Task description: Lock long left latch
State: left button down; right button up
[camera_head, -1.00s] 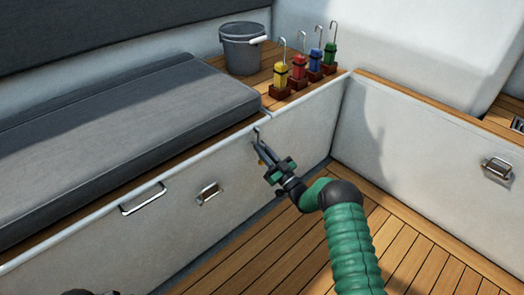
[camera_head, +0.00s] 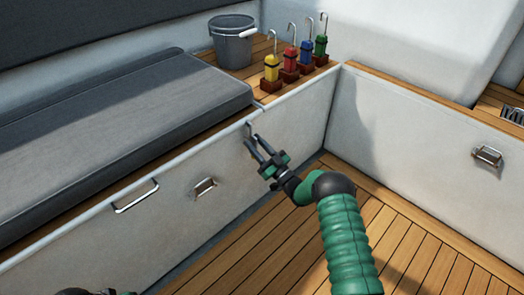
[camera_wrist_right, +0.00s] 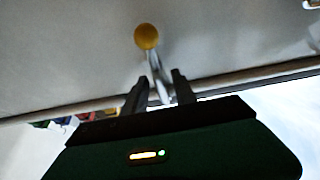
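A thin metal latch (camera_head: 249,127) is on the upper edge of the white left locker front, near the end of the cushion. The right wrist view shows a metal lever with a yellow ball end (camera_wrist_right: 146,37). My right gripper (camera_head: 254,139) is open at the latch. In the right wrist view its fingertips (camera_wrist_right: 158,78) are apart on either side of the lever, and I see no firm grip on it. The yellow ball is hidden in the head view. Only a sliver of my left arm (camera_head: 78,292) shows at the bottom left; its fingers cannot be made out.
The locker front also has a long handle (camera_head: 136,196) and a smaller metal fitting (camera_head: 204,187). A similar fitting (camera_head: 488,156) is on the right wall. A bucket (camera_head: 232,45) and several coloured hooked blocks stand on the back ledge. The wooden floor (camera_head: 270,240) is clear.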

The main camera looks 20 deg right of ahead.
jog(key=p+v, duration=0.6)
jog(key=v, duration=1)
jog(key=shift+s+d+f, duration=0.15)
jog(key=shift+s+f, duration=0.05)
jog(key=shift+f, duration=0.1)
